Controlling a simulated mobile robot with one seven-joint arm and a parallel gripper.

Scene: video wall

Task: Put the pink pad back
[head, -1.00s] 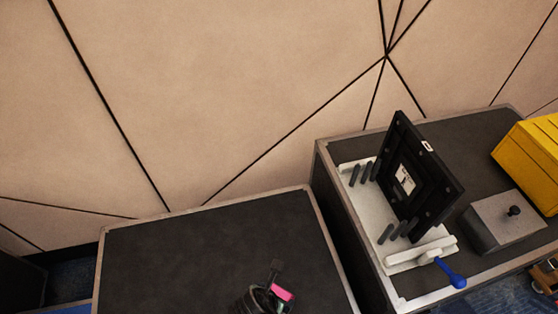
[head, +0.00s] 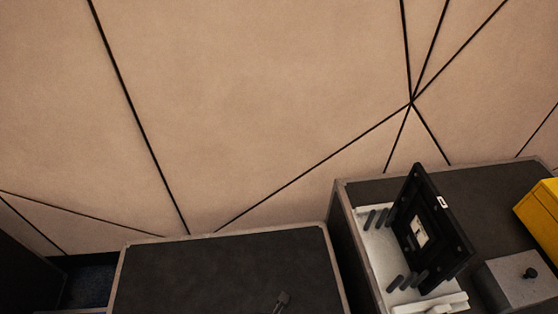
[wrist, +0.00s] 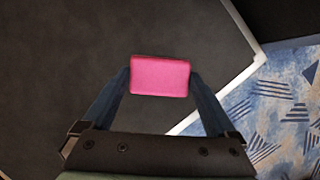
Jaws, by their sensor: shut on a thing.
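The pink pad (wrist: 160,77), a small rounded block, sits between the two fingertips of my gripper (wrist: 159,80) in the wrist view. The fingers press on its left and right sides, and it is held over a dark case top (wrist: 60,60). How high it is above the top I cannot tell. The pad is out of the head view. A small dark piece at the bottom edge of the head view looks like part of my gripper (head: 282,300).
On the right case, a black panel (head: 432,232) stands tilted on a white tray (head: 377,262) with dark pegs. A grey box (head: 518,282) and a yellow case (head: 540,218) are beside it. The near case top (head: 220,270) looks clear. Blue patterned carpet (wrist: 275,110) lies beyond its pale edge.

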